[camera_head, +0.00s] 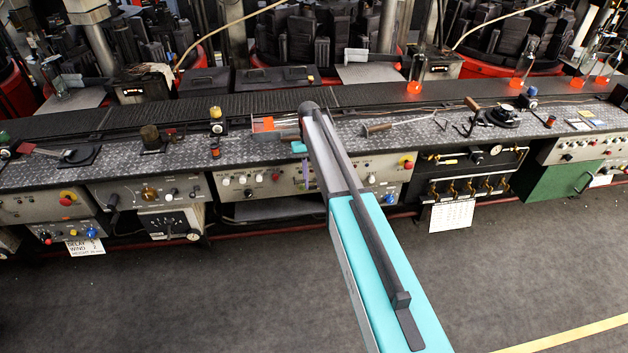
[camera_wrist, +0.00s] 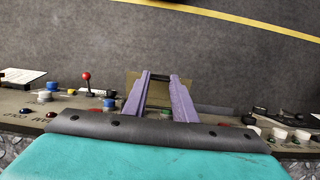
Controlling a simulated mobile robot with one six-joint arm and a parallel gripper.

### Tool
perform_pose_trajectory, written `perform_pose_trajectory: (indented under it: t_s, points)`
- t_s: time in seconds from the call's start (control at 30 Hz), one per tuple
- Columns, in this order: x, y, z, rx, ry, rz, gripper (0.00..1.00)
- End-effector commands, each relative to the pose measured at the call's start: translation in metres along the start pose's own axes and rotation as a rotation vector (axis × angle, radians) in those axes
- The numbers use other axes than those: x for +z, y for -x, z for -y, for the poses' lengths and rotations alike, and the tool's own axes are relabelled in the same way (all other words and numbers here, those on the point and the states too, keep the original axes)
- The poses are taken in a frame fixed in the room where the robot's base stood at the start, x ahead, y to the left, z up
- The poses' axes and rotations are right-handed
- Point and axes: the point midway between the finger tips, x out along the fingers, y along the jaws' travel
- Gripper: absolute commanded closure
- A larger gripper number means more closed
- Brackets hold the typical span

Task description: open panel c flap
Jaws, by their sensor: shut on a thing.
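In the wrist view, a flat olive-tan flap (camera_wrist: 133,86) hangs out over the floor from the console front. A short dark handle (camera_wrist: 160,77) sits at its outer edge. My gripper (camera_wrist: 162,79) has two purple fingers that reach to this handle, one at each end, and is shut on it. The flap's inner part is partly hidden behind the fingers and my wrist. In the head view, my gripper (camera_head: 306,170) shows only as a purple sliver at the console front, and my arm hides the flap. No panel letter is readable.
The console front (camera_head: 248,187) carries several knobs and buttons on both sides of my arm. A red-topped lever (camera_wrist: 86,78) stands out left of my gripper in the wrist view. A green box (camera_head: 565,182) is at the right. The grey floor (camera_head: 180,290) before the console is clear.

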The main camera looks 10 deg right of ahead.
Motion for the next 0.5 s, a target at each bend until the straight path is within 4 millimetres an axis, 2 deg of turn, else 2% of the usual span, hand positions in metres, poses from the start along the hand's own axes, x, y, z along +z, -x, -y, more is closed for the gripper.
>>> perform_pose_trajectory:
  t_s: [0.33, 0.37, 0.47, 0.5]
  points:
    - [0.0022, -0.0019, -0.0011, 0.009, 0.000, 0.009, 1.00]
    - [0.0022, -0.0019, -0.0009, 0.009, 0.000, 0.009, 0.74]
    - [0.0019, -0.0016, 0.0001, 0.008, 0.001, 0.008, 0.57]
    - [0.0017, -0.0013, 0.0007, 0.007, 0.002, 0.007, 0.56]
